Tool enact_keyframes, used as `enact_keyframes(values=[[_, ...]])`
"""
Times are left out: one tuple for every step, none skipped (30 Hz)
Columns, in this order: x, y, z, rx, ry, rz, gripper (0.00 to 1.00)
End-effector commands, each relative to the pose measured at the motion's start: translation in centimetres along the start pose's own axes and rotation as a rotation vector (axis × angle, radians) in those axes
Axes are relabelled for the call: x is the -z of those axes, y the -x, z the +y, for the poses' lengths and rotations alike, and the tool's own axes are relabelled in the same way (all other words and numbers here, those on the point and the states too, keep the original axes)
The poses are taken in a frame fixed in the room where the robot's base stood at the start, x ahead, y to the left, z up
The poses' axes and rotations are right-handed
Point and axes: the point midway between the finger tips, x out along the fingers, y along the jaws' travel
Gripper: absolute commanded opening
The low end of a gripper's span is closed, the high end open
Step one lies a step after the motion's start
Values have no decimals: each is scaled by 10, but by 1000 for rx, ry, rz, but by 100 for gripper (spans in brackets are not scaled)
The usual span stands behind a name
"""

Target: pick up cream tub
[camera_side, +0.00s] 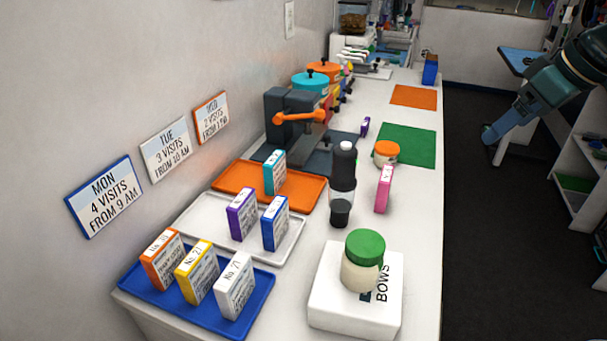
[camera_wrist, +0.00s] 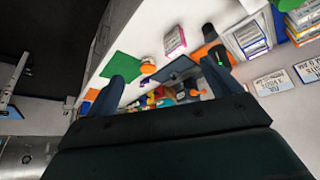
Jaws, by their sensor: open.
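Two tubs show in the side view. A cream-coloured jar with a green lid (camera_side: 362,262) stands upright on a white box marked BOWS (camera_side: 330,308) at the near end of the counter. A smaller white tub with an orange lid (camera_side: 386,153) stands at the edge of a green mat (camera_side: 412,142); its orange lid also shows in the wrist view (camera_wrist: 148,66). My gripper (camera_side: 490,132) hangs to the right of the counter, apart from both tubs. In the wrist view my gripper (camera_wrist: 170,68) has its blue fingers spread with nothing held between them.
Blue (camera_side: 210,318), white (camera_side: 270,251) and orange (camera_side: 306,195) trays hold upright boxes along the wall. A grey device with an orange handle (camera_side: 290,120) stands behind. An orange mat (camera_side: 414,97) is bare.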

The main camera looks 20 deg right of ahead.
Motion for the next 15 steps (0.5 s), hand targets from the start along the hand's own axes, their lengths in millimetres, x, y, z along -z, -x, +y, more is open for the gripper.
enact_keyframes(values=[[12,-8,5,4,8,-5,90],[18,-12,7,8,14,-4,90],[27,-18,9,12,22,-3,90],[33,-22,12,15,27,-3,90],[39,-26,14,17,33,-2,90],[47,-33,18,21,41,-2,90],[52,-38,20,25,46,-2,90],[58,-42,22,28,51,-2,90],[66,-50,26,32,58,-1,90],[71,-55,28,35,64,-1,90],[76,-60,31,38,70,1,90],[83,-68,35,43,78,1,90],[88,-73,38,46,82,2,90],[93,-80,40,49,86,2,90],[99,-88,44,54,94,2,90]])
